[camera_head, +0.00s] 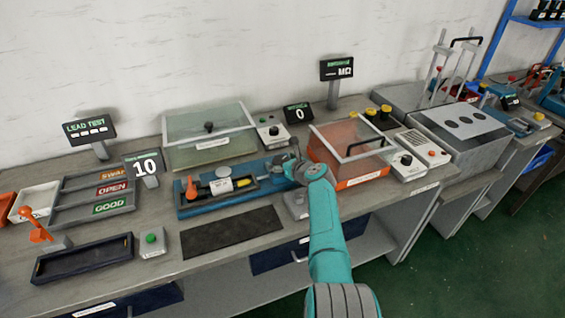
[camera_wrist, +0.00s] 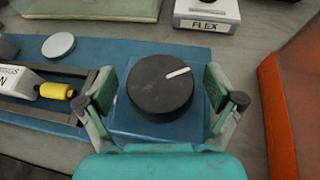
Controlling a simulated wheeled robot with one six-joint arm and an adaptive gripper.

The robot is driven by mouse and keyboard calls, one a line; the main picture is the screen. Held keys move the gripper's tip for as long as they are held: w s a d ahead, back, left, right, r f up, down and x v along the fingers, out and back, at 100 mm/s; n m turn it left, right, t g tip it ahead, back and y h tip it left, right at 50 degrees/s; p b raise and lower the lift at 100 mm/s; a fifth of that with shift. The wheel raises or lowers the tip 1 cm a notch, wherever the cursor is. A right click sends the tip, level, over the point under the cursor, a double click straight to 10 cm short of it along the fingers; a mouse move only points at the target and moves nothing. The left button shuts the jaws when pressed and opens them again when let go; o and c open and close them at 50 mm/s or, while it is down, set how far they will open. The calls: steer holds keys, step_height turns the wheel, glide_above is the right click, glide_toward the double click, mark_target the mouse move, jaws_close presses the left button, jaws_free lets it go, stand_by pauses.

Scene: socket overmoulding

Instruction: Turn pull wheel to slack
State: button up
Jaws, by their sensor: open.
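The pull wheel (camera_wrist: 158,92) is a round black knob with a white line mark on its top. The mark points to the upper right in the wrist view. The wheel sits on the right end of a blue fixture (camera_wrist: 205,65). The blue fixture also shows in the head view (camera_head: 190,208). My gripper (camera_wrist: 161,85) is open, with one finger on each side of the wheel. A gap seems to show on both sides; I cannot tell whether either finger touches. In the head view my gripper (camera_head: 297,160) hides most of the wheel.
A white part with a yellow end (camera_wrist: 57,90) lies in the fixture's dark tray, left of my gripper. An orange box with a clear lid (camera_head: 345,178) stands close on the right. A control box marked FLEX (camera_wrist: 207,14) is behind. A dark mat (camera_head: 230,232) lies in front.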

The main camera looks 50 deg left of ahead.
steer(key=shift+d, duration=0.15)
steer(key=shift+v, duration=5.9)
steer(key=shift+s+r, duration=0.1)
steer(key=shift+s, duration=0.05)
steer(key=shift+s+a+f+m+t+h, duration=0.6)
steer(key=shift+s+a+m+t+h, duration=0.1)
steer(key=shift+s+m+t, duration=0.25)
steer(key=shift+s+a+r+m+t+h, duration=0.15)
steer(key=shift+s+m+t, duration=0.15)
steer(key=shift+m+t, duration=0.2)
steer(key=shift+s+a+m+t+h, duration=0.1)
steer(key=shift+s+m+t+h, duration=0.05)
steer(key=shift+s+m+t, duration=0.25)
steer(key=shift+s+a+r+m+t, duration=0.1)
steer(key=shift+s+r+m+t, duration=0.25)
steer(key=shift+t, duration=0.3)
steer(key=shift+x, duration=5.4)
steer(key=shift+f, duration=0.2)
